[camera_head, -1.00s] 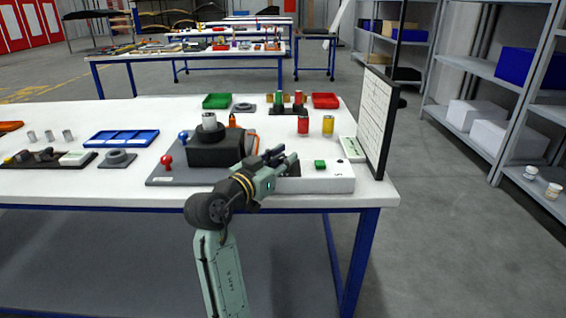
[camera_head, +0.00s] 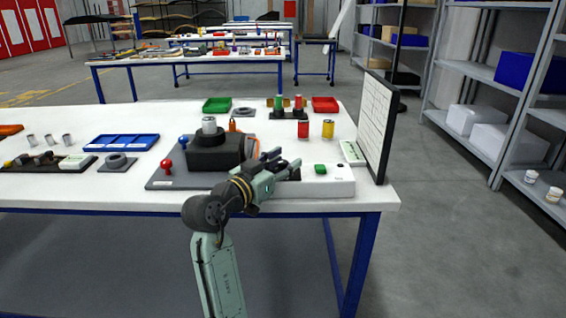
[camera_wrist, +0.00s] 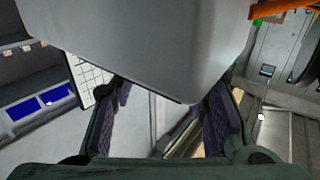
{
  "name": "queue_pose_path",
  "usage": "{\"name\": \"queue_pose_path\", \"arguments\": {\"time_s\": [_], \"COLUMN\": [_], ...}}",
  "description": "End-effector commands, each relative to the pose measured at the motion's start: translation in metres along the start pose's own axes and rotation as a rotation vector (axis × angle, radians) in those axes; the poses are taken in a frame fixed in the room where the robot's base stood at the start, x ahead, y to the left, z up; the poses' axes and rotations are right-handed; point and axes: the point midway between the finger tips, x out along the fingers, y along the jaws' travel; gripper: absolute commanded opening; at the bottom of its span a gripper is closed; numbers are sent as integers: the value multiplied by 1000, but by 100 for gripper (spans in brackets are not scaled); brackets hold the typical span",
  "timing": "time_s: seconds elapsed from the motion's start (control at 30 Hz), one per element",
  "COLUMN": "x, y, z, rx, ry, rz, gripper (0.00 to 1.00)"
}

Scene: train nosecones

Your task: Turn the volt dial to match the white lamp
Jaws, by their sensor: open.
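A low white box (camera_head: 328,181) lies at the front right of the table, with a green button (camera_head: 320,168) on top. My gripper (camera_head: 285,161) is open over the left end of this box. A dark shape between its fingers may be the volt dial; I cannot tell it from the fingers. In the wrist view, the two finger pads of my gripper (camera_wrist: 168,110) stand apart with a pale surface beyond them. A large grey shape there hides the upper middle. I cannot make out a white lamp or any dial reading.
A black device (camera_head: 208,154) on a grey plate stands left of my gripper. An upright white panel (camera_head: 374,122) stands at the table's right edge. A red cylinder (camera_head: 303,129) and a yellow one (camera_head: 328,129) stand behind the box. A blue tray (camera_head: 122,142) lies further left.

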Motion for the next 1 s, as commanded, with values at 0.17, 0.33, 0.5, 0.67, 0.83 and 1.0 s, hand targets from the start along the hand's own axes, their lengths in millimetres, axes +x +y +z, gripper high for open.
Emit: {"name": "queue_pose_path", "arguments": {"time_s": [0.17,0.33,0.5,0.67,0.83,1.0], "x": [-1,-17,-52,-85,-110,-120], "y": [0,-1,-2,-1,-1,0], "z": [0,0,0,0,0,0], "rx": [0,1,1,0,-1,0], "ry": [0,2,2,0,1,-1], "rz": [0,-4,-5,-4,-3,0], "gripper": [41,41,41,41,41,41]}}
